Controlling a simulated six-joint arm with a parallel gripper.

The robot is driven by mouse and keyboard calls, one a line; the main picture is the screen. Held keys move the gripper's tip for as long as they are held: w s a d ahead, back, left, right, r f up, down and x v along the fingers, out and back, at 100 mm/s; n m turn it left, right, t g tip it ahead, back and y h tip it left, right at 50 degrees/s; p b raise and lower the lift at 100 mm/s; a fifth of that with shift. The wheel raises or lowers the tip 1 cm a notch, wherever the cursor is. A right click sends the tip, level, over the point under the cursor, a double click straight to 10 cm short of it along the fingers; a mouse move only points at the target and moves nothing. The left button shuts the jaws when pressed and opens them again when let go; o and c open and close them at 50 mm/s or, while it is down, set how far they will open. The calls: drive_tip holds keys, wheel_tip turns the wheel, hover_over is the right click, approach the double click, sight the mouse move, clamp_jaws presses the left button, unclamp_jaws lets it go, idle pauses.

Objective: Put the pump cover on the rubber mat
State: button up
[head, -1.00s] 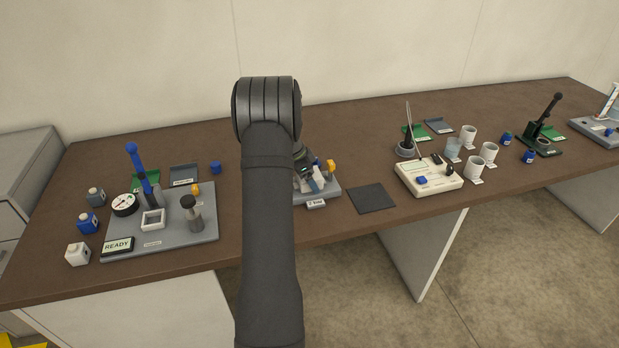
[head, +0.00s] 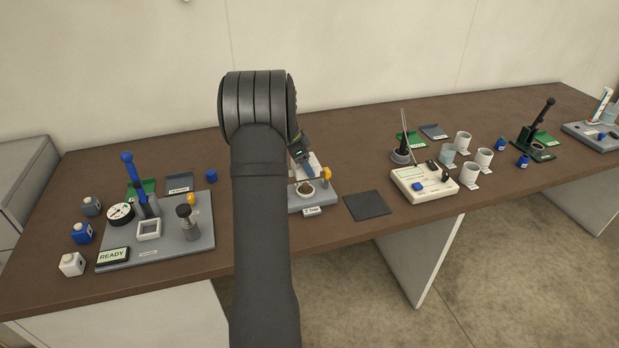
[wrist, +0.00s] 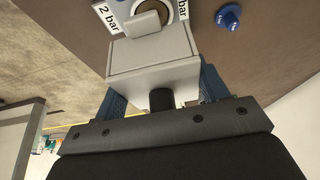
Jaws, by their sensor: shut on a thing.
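The pump cover (wrist: 155,65) is a pale grey box-like piece with a raised tab, filling the middle of the wrist view. My gripper (wrist: 160,88) is shut on it, with a blue finger at each side. In the head view my gripper (head: 302,158) is just right of my forearm, above the grey pump base (head: 322,199). The cover appears there as a pale piece, partly hidden. A round opening (head: 305,188) shows on the base below it. The rubber mat (head: 367,205) is a dark, empty square right of the base, near the table's front edge.
A yellow knob (head: 326,173) stands on the base close to my gripper. A cream device (head: 424,184) sits right of the mat, with several white cups beyond. A grey tray (head: 160,238) with tools lies left of my arm. The table between base and mat is clear.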

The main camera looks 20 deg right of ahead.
drive_tip(key=s+a+r+n+t+y, duration=0.1)
drive_tip(key=s+a+n+t, duration=0.15)
drive_tip(key=a+n, duration=0.5)
drive_tip(key=s+a+r+n+t+y, duration=0.1)
drive_tip(key=s+a+n+t, duration=0.3)
drive_tip(key=a, duration=0.6)
drive_tip(key=s+d+f+m+g, duration=0.1)
drive_tip(key=s+d, duration=0.3)
drive_tip(key=d, duration=0.9)
drive_tip(key=s+d+m+g, duration=0.1)
drive_tip(key=s+d, duration=0.4)
drive_tip(key=d, duration=0.9)
drive_tip(key=s+d+f+m+g, duration=0.1)
drive_tip(key=s+d, duration=0.3)
drive_tip(key=d, duration=0.9)
drive_tip(key=shift+n+h, duration=0.25)
drive_tip(key=shift+h, duration=0.15)
drive_tip(key=w+a+f, duration=0.1)
drive_tip(key=w+f, duration=0.1)
drive_tip(key=w, duration=0.1)
drive_tip(key=w+a+f, duration=0.1)
drive_tip(key=w+f, duration=0.1)
drive_tip(key=w, duration=0.2)
drive_tip(key=w+a+f, duration=0.2)
drive_tip(key=w, duration=0.1)
drive_tip(key=shift+w+f, duration=0.2)
drive_tip(key=shift+f, duration=2.25)
